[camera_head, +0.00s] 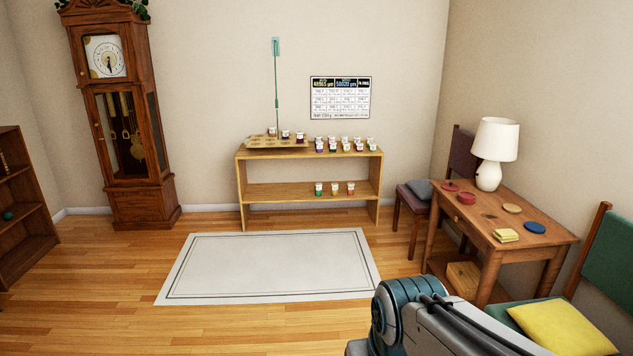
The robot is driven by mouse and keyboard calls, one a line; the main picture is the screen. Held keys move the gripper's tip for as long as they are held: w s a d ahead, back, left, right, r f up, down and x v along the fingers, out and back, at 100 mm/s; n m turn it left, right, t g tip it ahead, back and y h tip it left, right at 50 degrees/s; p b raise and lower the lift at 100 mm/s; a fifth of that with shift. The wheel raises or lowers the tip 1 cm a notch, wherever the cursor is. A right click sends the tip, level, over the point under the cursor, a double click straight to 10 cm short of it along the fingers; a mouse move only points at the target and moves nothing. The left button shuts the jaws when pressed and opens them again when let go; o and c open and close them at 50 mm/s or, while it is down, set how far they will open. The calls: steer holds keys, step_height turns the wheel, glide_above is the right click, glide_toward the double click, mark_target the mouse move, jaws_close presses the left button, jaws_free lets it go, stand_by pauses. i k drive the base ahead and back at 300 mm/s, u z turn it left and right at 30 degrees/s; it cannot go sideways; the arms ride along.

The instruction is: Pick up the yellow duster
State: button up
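The yellow duster (505,235) looks like a small folded cloth. It lies flat on the wooden table (545,255) at the right, near the table's front left edge. Part of my arm shows at the bottom right, in front of and below the table. My gripper is outside the view, so whether it is open or shut does not show.
The table also bears a white lamp (495,150), a blue disc (534,227), a tan disc (511,208) and red items (466,198). A green chair (610,260) with a yellow cushion (562,328) stands close at right. The pale rug (270,265) is clear.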

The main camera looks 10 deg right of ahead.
mark_target(504, 235)
steer(key=z, duration=0.2)
steer(key=i, duration=1.5)
steer(key=z, duration=1)
steer(key=i, duration=1.55)
steer(key=z, duration=1.05)
steer(key=i, duration=0.45)
steer(key=z, duration=0.15)
